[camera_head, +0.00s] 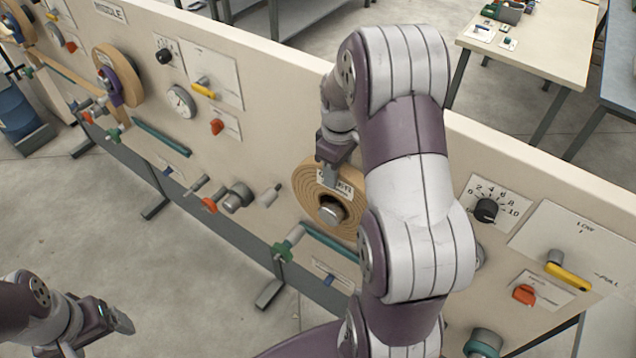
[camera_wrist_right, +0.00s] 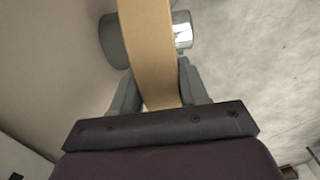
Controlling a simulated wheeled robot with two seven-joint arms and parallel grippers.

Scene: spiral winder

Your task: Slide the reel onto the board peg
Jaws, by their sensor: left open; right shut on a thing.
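The tan reel (camera_head: 312,190), wound in rings with a white label, is upright in front of the board (camera_head: 250,130). My right gripper (camera_head: 331,172) is shut on its upper rim; in the right wrist view the reel's edge (camera_wrist_right: 150,50) is between both fingers (camera_wrist_right: 158,88). The metal peg's end (camera_head: 332,212) shows at the reel's centre and sticks out on the outer side (camera_wrist_right: 182,28). A dark grey cylinder (camera_wrist_right: 113,42) fills the space between reel and board. My arm covers the reel's right part. My left gripper (camera_head: 118,322) is open and empty, low at left.
Another reel (camera_head: 120,75) is on the board at the upper left. Knobs, a gauge (camera_head: 181,101), a grey cylinder (camera_head: 236,197) and a green-handled valve (camera_head: 288,244) stick out nearby. A dial (camera_head: 486,210) is at right. The floor at lower left is clear.

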